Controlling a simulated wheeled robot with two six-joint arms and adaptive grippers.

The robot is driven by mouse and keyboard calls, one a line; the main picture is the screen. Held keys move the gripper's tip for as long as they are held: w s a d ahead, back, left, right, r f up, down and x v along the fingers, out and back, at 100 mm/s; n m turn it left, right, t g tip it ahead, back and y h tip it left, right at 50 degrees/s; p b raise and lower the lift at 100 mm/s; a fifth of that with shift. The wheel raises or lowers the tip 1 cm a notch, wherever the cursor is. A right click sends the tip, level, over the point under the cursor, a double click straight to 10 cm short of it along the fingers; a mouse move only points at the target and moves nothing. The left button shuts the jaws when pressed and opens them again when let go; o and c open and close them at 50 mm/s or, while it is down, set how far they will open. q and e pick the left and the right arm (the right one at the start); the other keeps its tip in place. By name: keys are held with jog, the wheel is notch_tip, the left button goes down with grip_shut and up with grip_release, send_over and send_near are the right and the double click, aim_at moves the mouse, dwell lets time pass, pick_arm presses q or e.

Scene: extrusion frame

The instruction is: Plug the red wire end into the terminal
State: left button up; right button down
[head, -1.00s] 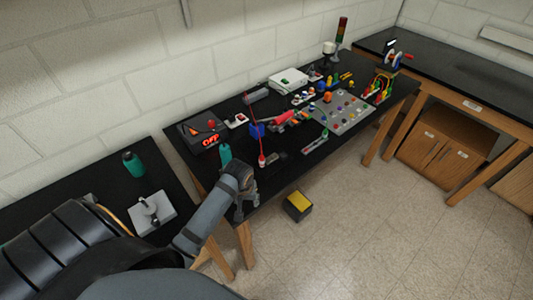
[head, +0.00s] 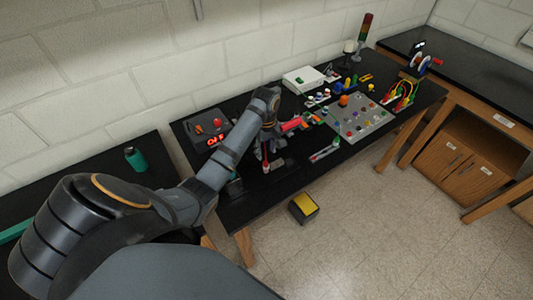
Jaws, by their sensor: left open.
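My left arm reaches over the black workbench, and my left gripper (head: 268,138) is open above its middle, pointing down. A small upright red and white piece (head: 266,164) stands just below the gripper; I cannot tell if it is the red wire end. The gripper and arm hide part of the bench there, and any thin red wire is not distinct. A short rail with a green end (head: 325,151) lies near the front edge; I cannot tell if it is the terminal. My right gripper is not in view.
A red tool-like item (head: 294,124) lies right of the gripper. A grey panel with coloured buttons (head: 362,119) lies farther right. A white box (head: 303,80) and light tower (head: 365,32) stand at the back.

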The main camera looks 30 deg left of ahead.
aim_at(266, 162)
pick_arm(q)
notch_tip(266, 162, down, 5)
jog(key=b, duration=0.6)
jog(key=shift+f+b, duration=0.15)
jog(key=shift+b, duration=0.15)
jog(key=shift+f, duration=1.75)
jog(key=shift+p, duration=0.3)
jog(key=shift+p, duration=0.5)
jog(key=shift+p, duration=0.65)
